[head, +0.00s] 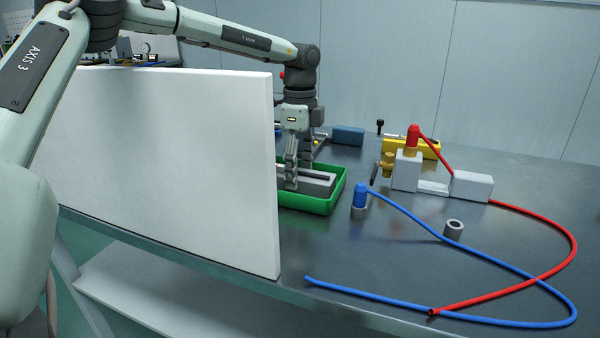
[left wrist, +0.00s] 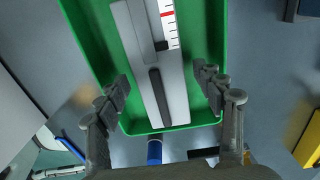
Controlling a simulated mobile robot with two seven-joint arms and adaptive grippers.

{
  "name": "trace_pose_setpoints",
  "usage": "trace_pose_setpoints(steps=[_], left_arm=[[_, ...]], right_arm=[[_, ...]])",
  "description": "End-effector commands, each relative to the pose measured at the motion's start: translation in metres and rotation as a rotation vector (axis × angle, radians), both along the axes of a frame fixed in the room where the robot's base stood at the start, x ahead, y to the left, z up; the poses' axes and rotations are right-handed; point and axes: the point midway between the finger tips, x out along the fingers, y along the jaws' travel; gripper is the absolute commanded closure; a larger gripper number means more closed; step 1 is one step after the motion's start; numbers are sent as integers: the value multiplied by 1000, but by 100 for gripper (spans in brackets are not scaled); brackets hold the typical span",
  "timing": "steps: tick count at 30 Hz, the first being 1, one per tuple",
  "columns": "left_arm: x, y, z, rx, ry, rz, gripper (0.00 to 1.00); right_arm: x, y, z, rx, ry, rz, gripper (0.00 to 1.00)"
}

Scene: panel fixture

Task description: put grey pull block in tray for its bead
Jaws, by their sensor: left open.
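A grey pull block (head: 318,181) lies inside the green tray (head: 312,206) on the metal table, behind the white panel's right edge. In the left wrist view the block (left wrist: 150,70) is long and light grey, with a dark bar along its top and a white ticked strip with a red mark. My left gripper (head: 299,172) reaches down at the tray. It is open, with one finger on each side of the block and visible gaps between fingers and block. I cannot make out a bead for certain. My right gripper is not in view.
A large white panel (head: 170,150) stands left of the tray.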

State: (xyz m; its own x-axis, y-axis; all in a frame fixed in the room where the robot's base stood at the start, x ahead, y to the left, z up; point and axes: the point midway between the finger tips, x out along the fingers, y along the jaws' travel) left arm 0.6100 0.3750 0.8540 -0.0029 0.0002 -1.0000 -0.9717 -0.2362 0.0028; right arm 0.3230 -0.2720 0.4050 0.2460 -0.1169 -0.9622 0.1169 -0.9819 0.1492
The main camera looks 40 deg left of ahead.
Motion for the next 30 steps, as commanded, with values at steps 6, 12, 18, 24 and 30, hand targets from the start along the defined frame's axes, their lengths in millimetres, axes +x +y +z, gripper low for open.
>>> trace_pose_setpoints(steps=[6, 12, 18, 24, 30], left_arm=[[2, -1, 50, 2, -9, 0, 32], [1, -1, 89, 1, -6, -1, 32], [1, -1, 109, 1, -3, -1, 32], [1, -1, 112, 0, -2, -2, 32], [1, -1, 112, 0, -2, -2, 32]], right_arm=[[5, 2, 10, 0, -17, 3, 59], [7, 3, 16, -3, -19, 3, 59], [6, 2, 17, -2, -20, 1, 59], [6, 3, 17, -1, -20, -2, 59], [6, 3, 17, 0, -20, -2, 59]])
